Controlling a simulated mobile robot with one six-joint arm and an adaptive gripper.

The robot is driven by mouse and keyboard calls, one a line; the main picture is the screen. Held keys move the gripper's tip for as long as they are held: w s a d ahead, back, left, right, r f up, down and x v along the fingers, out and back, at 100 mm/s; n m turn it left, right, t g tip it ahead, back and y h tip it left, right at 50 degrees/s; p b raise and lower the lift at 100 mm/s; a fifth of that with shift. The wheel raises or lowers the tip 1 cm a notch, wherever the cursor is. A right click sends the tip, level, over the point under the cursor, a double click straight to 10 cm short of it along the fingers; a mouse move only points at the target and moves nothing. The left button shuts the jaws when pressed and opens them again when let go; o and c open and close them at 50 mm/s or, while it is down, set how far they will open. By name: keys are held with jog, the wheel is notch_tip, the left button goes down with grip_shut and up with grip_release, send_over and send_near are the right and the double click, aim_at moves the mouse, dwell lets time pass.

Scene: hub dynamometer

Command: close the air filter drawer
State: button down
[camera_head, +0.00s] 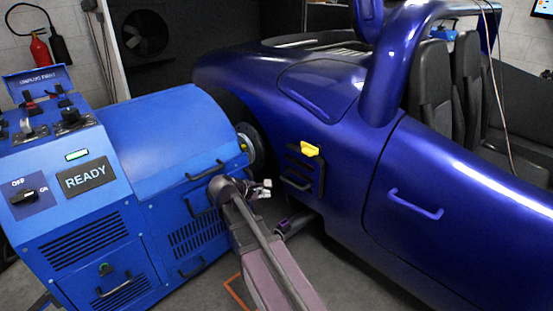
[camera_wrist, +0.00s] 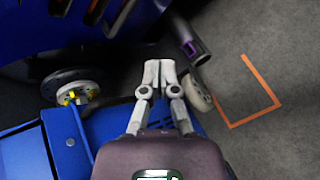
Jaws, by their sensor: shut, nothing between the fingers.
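My gripper (camera_head: 263,187) is shut and empty, with its two pale fingers together. It is between the blue dynamometer cabinet (camera_head: 165,125) and the blue car (camera_head: 340,150). In the wrist view my gripper (camera_wrist: 160,68) points toward the gap beside the car. The cabinet's right side has a handle (camera_head: 205,170) high up, partly beside my wrist, and a lower handle (camera_head: 193,269). A lower front panel has a metal handle (camera_head: 115,287) and a round lock. No readable label marks the air filter drawer, so I cannot tell which front it is or how far it stands out.
The wheel hub (camera_wrist: 70,88) lies left of my gripper in the wrist view. An orange floor outline (camera_wrist: 270,80) encloses bare floor at right. The car has a yellow latch (camera_head: 310,149).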

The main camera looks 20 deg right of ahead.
jog(key=w+a+r+n+t+h+b, duration=0.2)
jog(key=w+r+n+t+h+b, duration=0.2)
jog(key=w+n, duration=0.6)
jog(key=shift+r+h, duration=0.7)
jog(key=shift+h, duration=0.2)
jog(key=shift+d, duration=0.2)
jog(key=x, duration=1.3)
jog(key=shift+w+d, duration=0.25)
jog(key=shift+d, duration=0.1)
jog(key=shift+w, duration=0.1)
